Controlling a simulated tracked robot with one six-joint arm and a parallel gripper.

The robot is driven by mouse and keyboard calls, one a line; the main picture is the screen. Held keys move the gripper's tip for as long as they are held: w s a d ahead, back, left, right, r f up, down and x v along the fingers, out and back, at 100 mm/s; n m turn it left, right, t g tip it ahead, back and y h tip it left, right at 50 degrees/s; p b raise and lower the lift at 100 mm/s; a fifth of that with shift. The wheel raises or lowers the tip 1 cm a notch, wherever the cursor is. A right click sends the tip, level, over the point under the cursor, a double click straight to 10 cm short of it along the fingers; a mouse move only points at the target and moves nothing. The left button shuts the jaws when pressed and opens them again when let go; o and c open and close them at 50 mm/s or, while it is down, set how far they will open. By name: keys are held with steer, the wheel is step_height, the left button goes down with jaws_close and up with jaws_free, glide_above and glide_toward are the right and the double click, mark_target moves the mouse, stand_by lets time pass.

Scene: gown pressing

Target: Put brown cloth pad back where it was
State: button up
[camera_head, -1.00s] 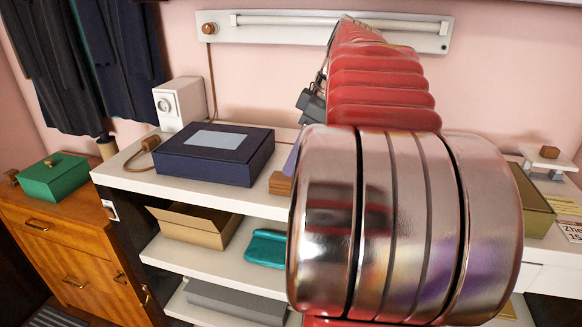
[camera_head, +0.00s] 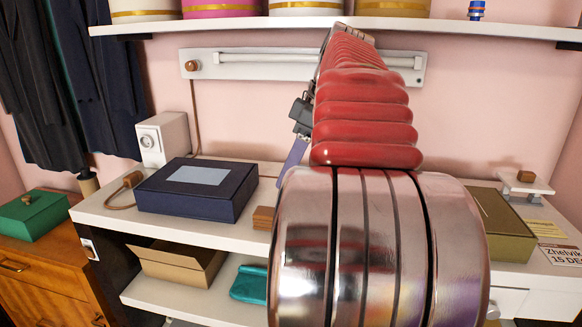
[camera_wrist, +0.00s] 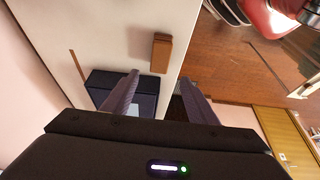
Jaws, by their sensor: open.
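A small brown block-shaped thing (camera_head: 263,217) lies on the white counter, right of the dark blue box, partly hidden by my arm. What looks like the same brown thing (camera_wrist: 160,52) shows in the wrist view, lying on the white surface near its edge. I cannot tell if it is the brown cloth pad. My gripper (camera_wrist: 157,92) is open, with its two fingers spread and nothing visible between them. In the head view my arm hides most of it; a purple-grey finger (camera_head: 293,160) shows above the counter.
The dark blue box (camera_head: 197,190) stands on the counter, with a white device (camera_head: 162,139) behind it. An open cardboard box (camera_head: 181,262) and teal cloth (camera_head: 249,284) are on the shelf below. An olive box (camera_head: 502,228) is at right. A wall rail (camera_head: 300,65) runs behind my arm.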

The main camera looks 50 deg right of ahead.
steer(key=w+a+f+m+h, duration=0.1)
steer(key=a+f, duration=0.3)
steer(key=a, duration=0.5)
steer(key=w+a+f+m, duration=0.1)
steer(key=a+f+m, duration=0.15)
steer(key=a, duration=0.65)
steer(key=s+a+f+m, duration=0.1)
steer(key=s+a+f, duration=0.2)
steer(key=a+f, duration=0.3)
steer(key=s+a+f+m+t+h, duration=0.1)
steer(key=s+a+f, duration=0.2)
steer(key=a+f, duration=0.4)
steer(key=shift+a+t, duration=0.3)
steer(key=shift+a, duration=0.7)
steer(key=shift+s+f, duration=0.1)
